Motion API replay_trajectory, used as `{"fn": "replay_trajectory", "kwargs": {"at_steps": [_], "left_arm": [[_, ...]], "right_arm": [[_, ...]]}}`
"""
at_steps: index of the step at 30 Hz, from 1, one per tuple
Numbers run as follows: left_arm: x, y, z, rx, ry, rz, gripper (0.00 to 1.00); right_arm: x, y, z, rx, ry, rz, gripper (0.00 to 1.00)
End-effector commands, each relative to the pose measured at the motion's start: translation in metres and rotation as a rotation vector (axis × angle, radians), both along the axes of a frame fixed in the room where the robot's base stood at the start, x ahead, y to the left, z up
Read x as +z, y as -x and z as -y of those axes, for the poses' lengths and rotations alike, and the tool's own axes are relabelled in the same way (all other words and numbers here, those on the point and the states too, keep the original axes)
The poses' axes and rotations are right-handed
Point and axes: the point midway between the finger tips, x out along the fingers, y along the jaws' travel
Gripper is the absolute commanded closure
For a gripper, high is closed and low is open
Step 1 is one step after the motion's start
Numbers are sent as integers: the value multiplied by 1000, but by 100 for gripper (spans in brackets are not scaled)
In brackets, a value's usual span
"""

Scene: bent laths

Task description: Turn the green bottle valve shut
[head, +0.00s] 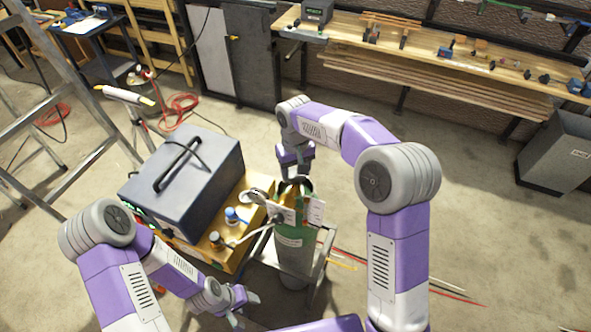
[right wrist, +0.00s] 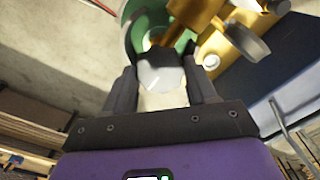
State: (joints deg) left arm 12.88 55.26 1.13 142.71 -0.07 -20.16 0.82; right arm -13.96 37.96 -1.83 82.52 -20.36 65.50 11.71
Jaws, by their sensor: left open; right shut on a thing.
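The green bottle (head: 291,238) stands upright beside the machine, with pale tags at its neck. In the right wrist view its green top (right wrist: 150,22) and a brass valve body (right wrist: 196,14) show. My right gripper (head: 294,178) reaches down over the bottle top. In the right wrist view my right gripper (right wrist: 163,88) has its fingers on either side of a pale grey valve knob (right wrist: 162,70) and is shut on it. In the head view the knob is hidden or too small to make out. My left gripper (head: 246,308) is open and empty, low and left of the bottle.
A dark machine box (head: 185,180) with a handle sits on a yellow base left of the bottle, with a blue knob (head: 231,215) and gauge near the bottle. A ladder (head: 60,120) stands at left. A workbench (head: 450,60) runs along the back. The floor to the right is mostly clear.

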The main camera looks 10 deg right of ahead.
Motion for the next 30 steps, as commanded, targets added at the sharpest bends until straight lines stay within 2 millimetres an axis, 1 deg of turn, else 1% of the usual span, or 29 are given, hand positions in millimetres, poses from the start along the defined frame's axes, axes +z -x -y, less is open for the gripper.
{"fn": "replay_trajectory", "kwargs": {"at_steps": [7, 8, 12, 13, 20, 23, 26, 30], "left_arm": [[0, 0, 0, 0, 0, 0, 45], [0, 0, 0, 0, 0, 0, 45], [0, 0, 0, 0, 0, 0, 45], [0, 0, 0, 0, 0, 0, 45], [0, 0, 0, 0, 0, 0, 45], [0, 0, 0, 0, 0, 0, 45], [0, 0, 0, 0, 0, 0, 45], [2, 0, 0, 0, 0, 0, 45]], "right_arm": [[1, -1, 0, -5, -2, 3, 74], [1, -1, 0, -5, -2, 3, 42], [1, -1, 0, -3, -2, 3, 20], [1, -1, 0, -3, -1, 2, 18], [0, 0, 0, -2, 0, 1, 18], [5, -1, 0, -2, -1, 3, 18], [18, -1, 0, -3, -1, 6, 18], [42, -1, 0, -2, -1, 6, 18]]}}
